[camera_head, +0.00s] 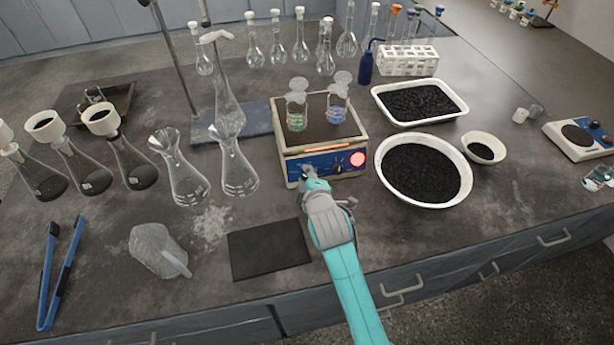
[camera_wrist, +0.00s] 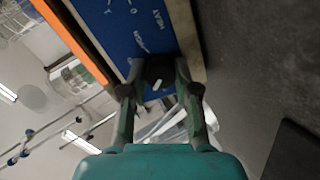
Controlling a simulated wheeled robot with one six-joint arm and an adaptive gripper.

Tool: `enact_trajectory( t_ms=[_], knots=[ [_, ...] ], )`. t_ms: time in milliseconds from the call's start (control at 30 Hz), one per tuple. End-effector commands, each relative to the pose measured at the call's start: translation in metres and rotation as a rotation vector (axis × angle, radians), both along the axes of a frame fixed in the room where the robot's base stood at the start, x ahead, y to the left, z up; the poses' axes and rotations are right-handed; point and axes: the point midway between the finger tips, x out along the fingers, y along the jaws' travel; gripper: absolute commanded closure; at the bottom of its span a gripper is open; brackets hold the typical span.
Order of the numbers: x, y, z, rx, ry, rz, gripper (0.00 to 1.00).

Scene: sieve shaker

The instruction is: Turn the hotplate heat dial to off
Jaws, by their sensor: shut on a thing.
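The hotplate (camera_head: 285,146) stands in the middle of the bench, with a blue front panel and a round red-lit spot (camera_head: 357,159) at its right. Two small vessels with coloured contents (camera_head: 297,115) stand on its top. My gripper (camera_head: 308,174) reaches the left part of the front panel. In the wrist view my gripper (camera_wrist: 158,88) has its two fingers closed around a black dial (camera_wrist: 158,70) with a white mark, on the blue panel (camera_wrist: 125,25) beside the word HEAT. The fingers cover parts of the dial and its scale, so its setting cannot be read.
A white bowl of black grains (camera_head: 383,178) and a white tray (camera_head: 462,108) stand right of the hotplate. Glass flasks (camera_head: 238,178) stand close on its left. A black mat (camera_head: 268,250) lies in front, left of my arm.

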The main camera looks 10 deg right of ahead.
Motion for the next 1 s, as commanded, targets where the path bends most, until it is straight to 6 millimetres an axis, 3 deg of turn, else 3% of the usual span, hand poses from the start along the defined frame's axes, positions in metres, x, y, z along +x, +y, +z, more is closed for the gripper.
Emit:
enact_trajectory(
  t_ms=[500,1000],
  knots=[
    [-0.0005,0.0012,-0.0014,-0.388,0.000,0.157,1.00],
    [-0.0007,0.0011,-0.0019,-0.521,0.000,0.211,1.00]
  ],
)
